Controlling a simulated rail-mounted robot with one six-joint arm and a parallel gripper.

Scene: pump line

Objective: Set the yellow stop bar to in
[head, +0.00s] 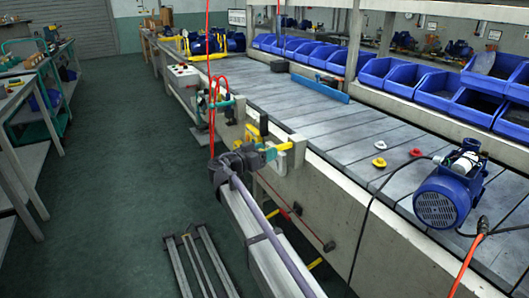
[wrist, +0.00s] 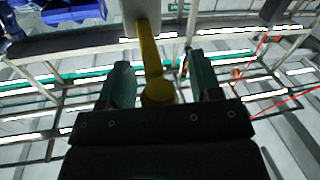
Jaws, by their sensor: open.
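The yellow stop bar (head: 285,147) sticks out from a cream bracket (head: 299,151) on the side of the conveyor. In the wrist view the yellow stop bar (wrist: 149,55) runs from the bracket (wrist: 139,10) down between my fingers and ends in a round yellow knob. My gripper (head: 271,153), with teal fingers, is at the bar's outer end. In the wrist view my gripper (wrist: 167,85) is open, with one finger on each side of the bar and a visible gap to each. The knob's lower part is hidden behind the gripper body.
A blue pump (head: 446,195) with a cable stands on the conveyor (head: 335,130) at right. Red, yellow and white small parts lie near it. Blue bins (head: 390,75) line the back. A yellow-and-black piece (head: 254,134) and a red hose (head: 212,110) are left of my gripper.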

